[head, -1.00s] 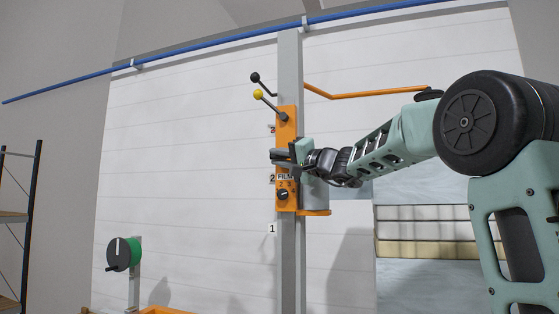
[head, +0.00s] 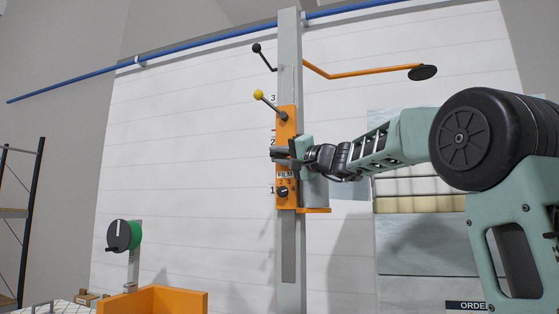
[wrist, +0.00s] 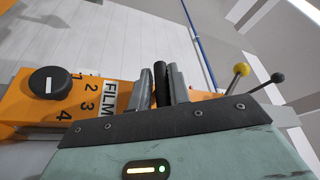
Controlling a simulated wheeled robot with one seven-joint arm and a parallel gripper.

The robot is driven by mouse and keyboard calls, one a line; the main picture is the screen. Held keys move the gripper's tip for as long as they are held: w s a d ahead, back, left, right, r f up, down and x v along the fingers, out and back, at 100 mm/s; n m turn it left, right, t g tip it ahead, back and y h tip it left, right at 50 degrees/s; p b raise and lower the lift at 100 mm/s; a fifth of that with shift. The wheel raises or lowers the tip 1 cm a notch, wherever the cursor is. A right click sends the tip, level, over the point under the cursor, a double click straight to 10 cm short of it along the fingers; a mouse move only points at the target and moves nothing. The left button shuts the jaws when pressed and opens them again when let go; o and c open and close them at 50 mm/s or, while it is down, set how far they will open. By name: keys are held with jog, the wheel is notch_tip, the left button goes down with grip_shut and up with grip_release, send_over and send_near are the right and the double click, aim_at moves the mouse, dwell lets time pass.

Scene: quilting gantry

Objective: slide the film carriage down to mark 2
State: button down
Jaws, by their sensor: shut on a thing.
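The orange film carriage (head: 287,128) sits on the grey upright post (head: 290,45). It has a FILM label, a black knob (head: 283,191) and a yellow-balled lever (head: 258,95). Number marks 3, 2 and 1 run down beside the post. The carriage's top edge is just below mark 3 (head: 272,98), its bottom edge below mark 1 (head: 271,190). My gripper (head: 281,154), a little below mark 2 (head: 272,142), is shut on the carriage's dark handle (wrist: 161,80), seen between the fingers in the wrist view. I cannot make out a pointer.
A black-balled lever (head: 257,48) and an orange arm with a dark disc (head: 424,72) stick out higher on the post. A green reel (head: 125,235) and an orange bin (head: 152,300) are lower left. The post below the carriage looks clear.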

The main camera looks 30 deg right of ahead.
aim_at(279, 166)
jog(key=shift+f+b, duration=1.5)
jog(key=shift+f, duration=0.1)
jog(key=shift+r, duration=0.1)
jog(key=c, duration=1.4)
grip_release()
jog(key=shift+s, duration=0.1)
jog(key=b+v, duration=0.3)
jog(key=v, duration=1.4)
jog(key=shift+s+b, duration=0.15)
jog(key=shift+b, duration=0.2)
